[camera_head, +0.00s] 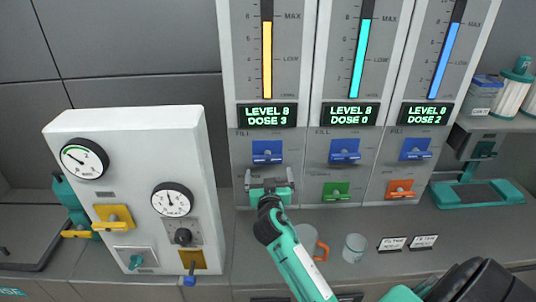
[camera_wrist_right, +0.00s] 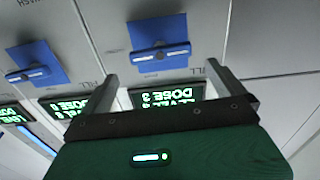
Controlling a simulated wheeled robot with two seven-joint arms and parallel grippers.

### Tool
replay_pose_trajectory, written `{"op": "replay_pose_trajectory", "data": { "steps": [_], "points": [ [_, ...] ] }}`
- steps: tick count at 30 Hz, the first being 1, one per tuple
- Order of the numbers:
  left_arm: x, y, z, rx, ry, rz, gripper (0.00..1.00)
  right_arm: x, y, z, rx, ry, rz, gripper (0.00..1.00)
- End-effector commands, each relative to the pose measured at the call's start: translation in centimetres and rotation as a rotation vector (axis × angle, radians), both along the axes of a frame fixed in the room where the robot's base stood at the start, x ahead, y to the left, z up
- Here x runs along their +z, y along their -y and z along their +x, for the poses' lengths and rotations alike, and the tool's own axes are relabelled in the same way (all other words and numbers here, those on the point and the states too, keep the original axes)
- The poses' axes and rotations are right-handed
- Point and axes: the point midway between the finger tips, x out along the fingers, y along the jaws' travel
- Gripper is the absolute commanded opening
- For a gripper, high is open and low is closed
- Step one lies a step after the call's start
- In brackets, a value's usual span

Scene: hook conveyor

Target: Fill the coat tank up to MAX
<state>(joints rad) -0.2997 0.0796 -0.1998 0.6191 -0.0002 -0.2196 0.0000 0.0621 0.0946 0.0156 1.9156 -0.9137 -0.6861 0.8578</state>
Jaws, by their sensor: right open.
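Three tank panels stand side by side, with a yellow column (camera_head: 267,60), a cyan column (camera_head: 361,58) and a blue column (camera_head: 444,60). All three reach close to MAX; which is the coat tank I cannot tell. The left display (camera_head: 267,115) reads LEVEL 8 DOSE 3. Under it is a blue fill lever (camera_head: 267,147), also seen in the right wrist view (camera_wrist_right: 160,53). My right gripper (camera_head: 269,174) is open and empty just below this lever, hiding the panel behind. In the wrist view its fingers (camera_wrist_right: 165,75) point toward the lever, apart from it. My left gripper is out of view.
Two more blue levers (camera_head: 345,150) (camera_head: 416,148), a green lever (camera_head: 336,191) and an orange lever (camera_head: 399,188) lie to the right. A white gauge box (camera_head: 140,215) stands left. A clear cup (camera_head: 354,248) and an orange-handled mug (camera_head: 306,237) stand near my right arm.

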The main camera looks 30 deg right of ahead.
Motion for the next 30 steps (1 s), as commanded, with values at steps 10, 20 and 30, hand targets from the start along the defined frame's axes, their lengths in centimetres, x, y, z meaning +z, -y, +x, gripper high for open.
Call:
{"op": "replay_pose_trajectory", "data": {
  "steps": [10,20,30],
  "points": [
    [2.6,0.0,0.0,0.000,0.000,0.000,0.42,0.4,3.4,5.4,-0.001,0.000,-0.002,1.00],
    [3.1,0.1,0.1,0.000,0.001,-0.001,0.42,0.1,4.5,7.3,0.000,0.001,-0.001,1.00],
    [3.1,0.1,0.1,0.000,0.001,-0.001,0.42,0.1,4.5,7.3,0.000,0.001,-0.001,0.84]
  ]
}}
